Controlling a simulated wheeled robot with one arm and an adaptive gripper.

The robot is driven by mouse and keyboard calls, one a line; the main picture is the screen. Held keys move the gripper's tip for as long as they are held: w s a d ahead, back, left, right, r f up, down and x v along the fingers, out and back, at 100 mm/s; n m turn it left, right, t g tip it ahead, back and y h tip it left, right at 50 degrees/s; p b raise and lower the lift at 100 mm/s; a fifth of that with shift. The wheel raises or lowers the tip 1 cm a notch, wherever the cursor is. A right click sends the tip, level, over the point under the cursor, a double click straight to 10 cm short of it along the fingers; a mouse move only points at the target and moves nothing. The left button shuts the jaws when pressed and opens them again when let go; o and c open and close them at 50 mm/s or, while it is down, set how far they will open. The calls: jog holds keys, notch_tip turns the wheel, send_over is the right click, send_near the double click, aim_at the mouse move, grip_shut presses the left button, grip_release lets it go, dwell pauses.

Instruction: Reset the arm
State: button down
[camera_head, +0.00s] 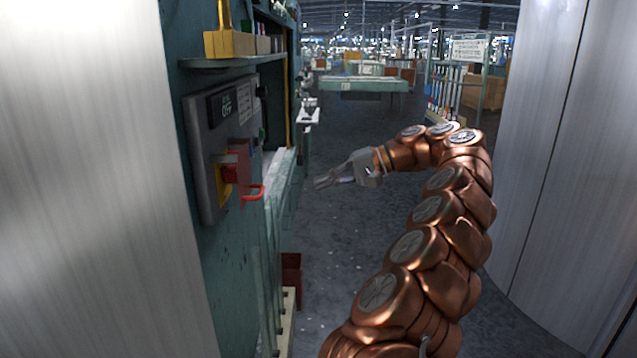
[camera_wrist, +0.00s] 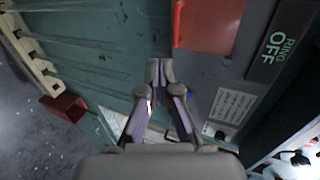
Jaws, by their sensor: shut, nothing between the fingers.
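My arm bends up from the lower right and then leftward in the head view. My gripper (camera_head: 323,182) is at its end, over the aisle floor and pointing left toward the green workstation (camera_head: 230,250). It is a short way to the right of the control box and apart from it. In the wrist view my gripper (camera_wrist: 158,66) has its fingertips together with nothing between them. The control box (camera_head: 208,190) carries an OFF sign, a yellow part and a red part with a red handle (camera_head: 252,193). A red part (camera_wrist: 206,22) shows at the top of the wrist view.
A shelf (camera_head: 225,61) with a yellow block (camera_head: 228,44) juts out above the control box. A dark red bin (camera_head: 291,278) stands low beside the workstation. Brushed metal walls stand close on both sides. The aisle floor (camera_head: 345,230) is open; a green table (camera_head: 365,84) stands farther back.

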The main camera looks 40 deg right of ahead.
jog(key=shift+p+v, duration=0.4)
jog(key=shift+v, duration=0.5)
jog(key=shift+s+d+f, duration=0.1)
jog(key=shift+f, duration=0.05)
jog(key=s+a+n+g, duration=0.2)
jog(key=a+n+g, duration=0.4)
jog(key=a, duration=2)
jog(key=s+a+f+g+h, duration=0.2)
jog(key=s+a+f, duration=0.2)
jog(key=s+a, duration=0.3)
jog(key=s+a+f+n+g+h, duration=0.2)
jog(key=s+a+f+h, duration=0.25)
jog(key=s+f, duration=0.45)
jog(key=s+d+f+h, duration=0.2)
jog(key=s+f, duration=0.1)
jog(key=s, duration=0.3)
jog(key=s+d+f+g+h, duration=0.1)
jog(key=s+d+f, duration=0.2)
jog(key=s, duration=0.4)
jog(key=shift+d+f+h, duration=0.25)
jog(key=shift+f+h, duration=0.1)
jog(key=shift+f, duration=0.4)
